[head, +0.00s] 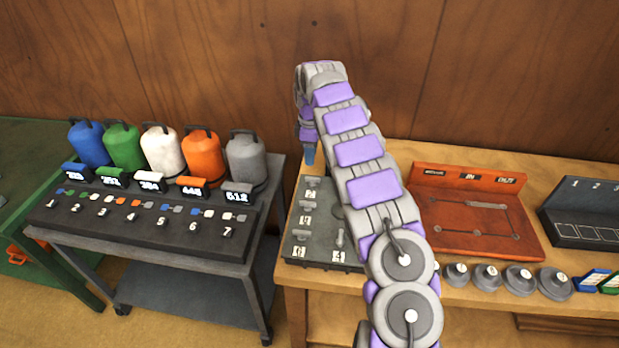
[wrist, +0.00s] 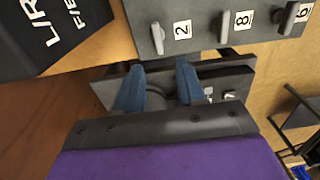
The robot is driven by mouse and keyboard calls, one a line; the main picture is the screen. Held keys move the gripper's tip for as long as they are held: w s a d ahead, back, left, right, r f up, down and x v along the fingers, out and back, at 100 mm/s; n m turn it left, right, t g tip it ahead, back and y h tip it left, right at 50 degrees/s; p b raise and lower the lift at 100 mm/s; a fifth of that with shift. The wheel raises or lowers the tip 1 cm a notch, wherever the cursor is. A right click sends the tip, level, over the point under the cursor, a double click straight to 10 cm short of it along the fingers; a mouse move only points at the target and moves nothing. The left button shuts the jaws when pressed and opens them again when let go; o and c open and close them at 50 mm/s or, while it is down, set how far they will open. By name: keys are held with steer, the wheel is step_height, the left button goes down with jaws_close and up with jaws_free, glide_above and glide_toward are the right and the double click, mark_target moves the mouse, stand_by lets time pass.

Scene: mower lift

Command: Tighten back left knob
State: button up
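A dark grey knob panel (head: 322,255) lies on the wooden bench, partly hidden by my arm. Grey knobs with white number labels stand on it. The knob at its back left (head: 312,182) shows just below my gripper (head: 308,152), which hangs pointing down over the panel's back edge. In the wrist view, my gripper (wrist: 160,66) has its two blue fingers spread apart, with no clear object held between them. Knobs labelled 2 (wrist: 157,38), 8 (wrist: 224,26) and 6 (wrist: 290,16) lie beyond the fingertips. No mower is in view.
A grey cart (head: 160,250) with several coloured canisters stands at left. On the bench to the right are an orange tray (head: 478,228), several round grey weights (head: 487,277) and a dark numbered box (head: 590,228). A wooden wall (head: 210,60) is behind.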

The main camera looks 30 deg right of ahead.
mark_target(312, 178)
steer(key=f, duration=0.2)
steer(key=d+f, duration=0.1)
steer(key=f, duration=0.1)
steer(key=d+f+b, duration=0.1)
steer(key=f, duration=0.1)
steer(key=shift+s, duration=0.15)
steer(key=a+f, duration=0.1)
steer(key=f, duration=0.1)
steer(key=shift+a+f+b, duration=0.35)
steer(key=shift+a+f, duration=0.25)
steer(key=shift+d+f, duration=0.15)
steer(key=shift+d, duration=0.7)
steer(key=shift+c, duration=1.4)
steer(key=shift+a, duration=0.6)
jaws_close()
steer(key=shift+d, duration=0.1)
steer(key=shift+d, duration=0.1)
